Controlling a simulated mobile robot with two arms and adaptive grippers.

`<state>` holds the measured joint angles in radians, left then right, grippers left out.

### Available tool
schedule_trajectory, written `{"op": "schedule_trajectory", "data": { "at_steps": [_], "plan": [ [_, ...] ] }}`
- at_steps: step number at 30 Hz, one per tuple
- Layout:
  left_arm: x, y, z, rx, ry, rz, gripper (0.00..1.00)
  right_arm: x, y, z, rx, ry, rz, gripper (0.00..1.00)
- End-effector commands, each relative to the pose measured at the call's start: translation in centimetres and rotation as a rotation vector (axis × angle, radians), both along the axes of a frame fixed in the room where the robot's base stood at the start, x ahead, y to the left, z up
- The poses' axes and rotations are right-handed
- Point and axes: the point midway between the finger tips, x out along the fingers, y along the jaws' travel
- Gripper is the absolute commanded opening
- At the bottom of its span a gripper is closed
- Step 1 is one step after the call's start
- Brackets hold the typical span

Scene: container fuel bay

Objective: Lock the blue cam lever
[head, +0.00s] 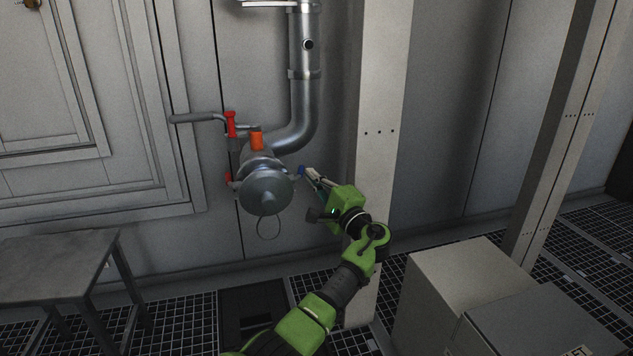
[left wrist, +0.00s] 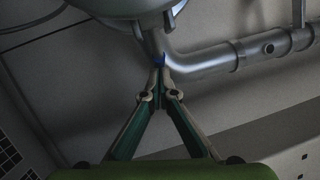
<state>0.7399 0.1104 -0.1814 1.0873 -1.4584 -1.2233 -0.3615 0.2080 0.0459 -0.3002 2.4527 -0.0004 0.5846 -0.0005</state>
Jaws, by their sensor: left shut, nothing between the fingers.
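The blue cam lever (head: 301,170) shows as a small blue piece at the right side of the round metal coupling (head: 266,188) on the pipe's end. My left gripper (head: 309,174) reaches up to it from the lower right. In the left wrist view the fingers are shut, with their tips (left wrist: 160,73) together and empty. The blue lever (left wrist: 159,59) shows just beyond the tips, close to them; I cannot tell whether they touch. Most of the lever is hidden or too small to make out. My right gripper is not in view.
A grey pipe (head: 303,95) rises from the coupling. A pale post (head: 379,150) stands behind my gripper. A table (head: 55,265) is left; boxes (head: 462,280) are right.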

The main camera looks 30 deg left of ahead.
Motion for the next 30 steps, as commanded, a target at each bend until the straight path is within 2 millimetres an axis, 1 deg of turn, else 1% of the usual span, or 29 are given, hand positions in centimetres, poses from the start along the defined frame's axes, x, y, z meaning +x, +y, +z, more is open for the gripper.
{"op": "schedule_trajectory", "data": {
  "at_steps": [6,12,30],
  "plan": [
    [0.3,1.2,0.1,0.002,0.0,0.0,0.0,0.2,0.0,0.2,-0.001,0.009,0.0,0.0],
    [0.3,1.8,0.1,0.001,0.0,-0.001,0.0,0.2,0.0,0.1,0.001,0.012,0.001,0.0],
    [0.4,2.1,0.0,0.001,0.0,-0.002,0.0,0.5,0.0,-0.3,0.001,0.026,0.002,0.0]
  ]
}}
